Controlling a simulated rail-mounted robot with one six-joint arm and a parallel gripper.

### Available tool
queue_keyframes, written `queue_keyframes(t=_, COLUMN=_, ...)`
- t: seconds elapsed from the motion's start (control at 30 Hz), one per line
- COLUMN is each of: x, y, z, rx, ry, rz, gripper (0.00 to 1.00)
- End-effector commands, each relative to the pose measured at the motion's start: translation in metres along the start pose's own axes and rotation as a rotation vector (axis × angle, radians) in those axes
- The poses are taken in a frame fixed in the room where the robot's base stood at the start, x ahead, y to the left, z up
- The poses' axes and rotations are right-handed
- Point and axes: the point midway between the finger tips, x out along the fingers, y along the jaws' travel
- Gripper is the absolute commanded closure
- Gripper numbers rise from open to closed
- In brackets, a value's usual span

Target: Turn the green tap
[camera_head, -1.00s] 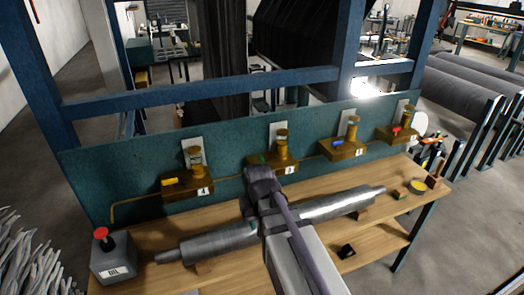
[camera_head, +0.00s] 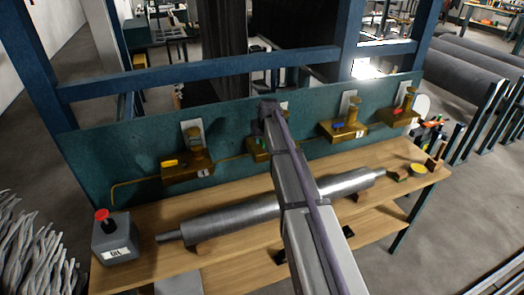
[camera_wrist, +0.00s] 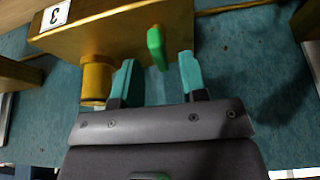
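The green tap (camera_wrist: 156,45) is a small green lever on a brass block (camera_wrist: 120,28) labelled 3, seen in the wrist view. My gripper (camera_wrist: 158,62) is open, with its two teal fingers on either side of the lever's lower end. Gaps show between the lever and both fingers. In the head view my arm's end hides the fingertips and covers part of the brass block (camera_head: 257,152).
Other brass blocks carry a yellow tap (camera_head: 170,163), a blue tap (camera_head: 338,124) and a red tap (camera_head: 399,111) along the teal panel (camera_head: 80,158).

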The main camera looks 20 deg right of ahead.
Motion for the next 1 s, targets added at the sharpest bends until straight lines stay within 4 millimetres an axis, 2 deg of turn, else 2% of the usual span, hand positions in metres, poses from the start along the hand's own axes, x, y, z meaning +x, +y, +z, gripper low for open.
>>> queue_keyframes(t=0.03, x=0.0154, y=0.0000, z=0.0020, rx=0.000, ry=0.000, rz=0.000, gripper=0.61)
queue_keyframes(t=0.07, x=0.0174, y=0.0000, z=0.0017, rx=0.000, ry=0.000, rz=0.000, gripper=0.61)
queue_keyframes(t=0.33, x=0.0157, y=-0.0003, z=-0.0002, rx=0.000, ry=0.000, rz=0.000, gripper=0.61)
queue_keyframes(t=0.77, x=0.0157, y=-0.0003, z=-0.0001, rx=0.000, ry=-0.001, rz=0.000, gripper=1.00)
queue_keyframes(t=1.0, x=0.0158, y=-0.0003, z=0.0000, rx=0.004, ry=-0.001, rz=0.001, gripper=1.00)
